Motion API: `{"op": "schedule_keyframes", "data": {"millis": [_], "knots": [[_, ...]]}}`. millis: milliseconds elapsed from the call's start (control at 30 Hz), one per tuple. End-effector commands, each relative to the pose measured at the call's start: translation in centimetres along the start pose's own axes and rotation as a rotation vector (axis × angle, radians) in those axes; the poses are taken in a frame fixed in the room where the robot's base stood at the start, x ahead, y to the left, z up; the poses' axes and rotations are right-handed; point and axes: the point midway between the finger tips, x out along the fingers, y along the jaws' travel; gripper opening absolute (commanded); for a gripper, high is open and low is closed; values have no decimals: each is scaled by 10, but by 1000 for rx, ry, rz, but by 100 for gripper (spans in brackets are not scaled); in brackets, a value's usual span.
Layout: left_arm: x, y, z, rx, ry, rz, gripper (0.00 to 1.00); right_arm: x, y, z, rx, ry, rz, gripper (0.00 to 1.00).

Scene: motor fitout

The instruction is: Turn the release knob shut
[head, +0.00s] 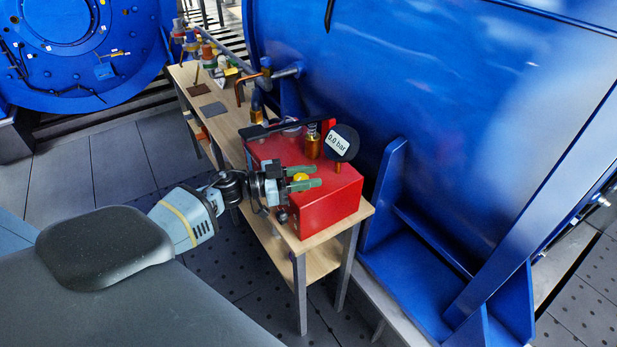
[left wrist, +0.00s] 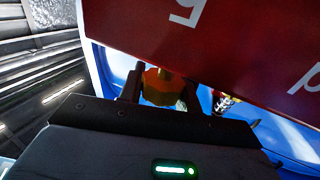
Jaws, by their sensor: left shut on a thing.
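The red pump unit (head: 330,200) stands on the near end of a narrow wooden bench. In the left wrist view the knob (left wrist: 160,88) shows as a yellow-orange piece between the dark fingers, below the red pump face (left wrist: 230,40). A round gauge (head: 340,143) on top of the pump reads 0.0 bar. My right gripper is in neither view.
A black lever (head: 280,128) and a brass fitting (head: 313,145) are on top of the pump. The wooden bench (head: 233,125) runs back with several small fittings at its far end. A large blue housing (head: 430,110) stands close on the right. Open floor lies to the left.

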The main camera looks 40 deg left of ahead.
Motion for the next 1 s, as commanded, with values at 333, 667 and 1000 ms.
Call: {"op": "schedule_keyframes", "data": {"millis": [333,667,1000], "knots": [[-1,2,6,0,-4,304,11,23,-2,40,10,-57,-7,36],[-2,6,3,0,0,492,11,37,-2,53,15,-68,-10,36],[-2,8,1,-1,0,556,11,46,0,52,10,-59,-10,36]]}}
